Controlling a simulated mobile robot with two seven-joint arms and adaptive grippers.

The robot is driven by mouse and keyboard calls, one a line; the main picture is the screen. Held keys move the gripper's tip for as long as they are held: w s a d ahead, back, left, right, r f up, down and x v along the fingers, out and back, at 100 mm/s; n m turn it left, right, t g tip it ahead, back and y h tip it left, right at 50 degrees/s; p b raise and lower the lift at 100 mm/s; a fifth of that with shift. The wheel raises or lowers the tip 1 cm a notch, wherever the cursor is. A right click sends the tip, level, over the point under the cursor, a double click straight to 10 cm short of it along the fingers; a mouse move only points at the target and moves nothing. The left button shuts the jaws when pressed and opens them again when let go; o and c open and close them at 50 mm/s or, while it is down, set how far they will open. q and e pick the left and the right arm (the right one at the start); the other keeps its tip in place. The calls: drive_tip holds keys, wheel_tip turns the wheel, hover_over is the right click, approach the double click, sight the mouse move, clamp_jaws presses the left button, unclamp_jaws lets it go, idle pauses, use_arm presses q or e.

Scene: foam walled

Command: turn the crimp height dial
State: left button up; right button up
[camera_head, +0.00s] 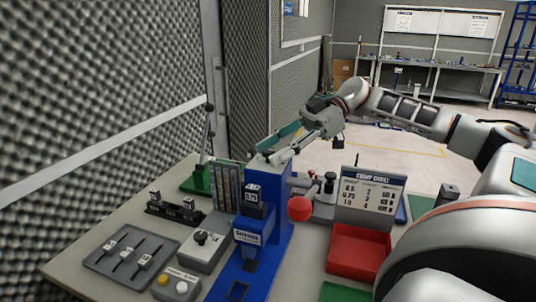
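A blue crimp press (268,195) stands on the bench, with a small dark readout (252,195) on its front that seems to read 0.75. A grey box with a black knob (202,238) sits left of the press. My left gripper is not in view.
A red ball-ended lever (300,208) sticks out right of the press. A crimp chart (370,192) and red tray (358,256) are farther right. Buttons (176,284) and a grey plate with labelled parts (125,256) lie at left. A foam wall (90,90) bounds the left side.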

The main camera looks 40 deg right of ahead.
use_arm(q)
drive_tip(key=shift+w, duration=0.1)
use_arm(e)
drive_tip(key=shift+x, duration=0.75)
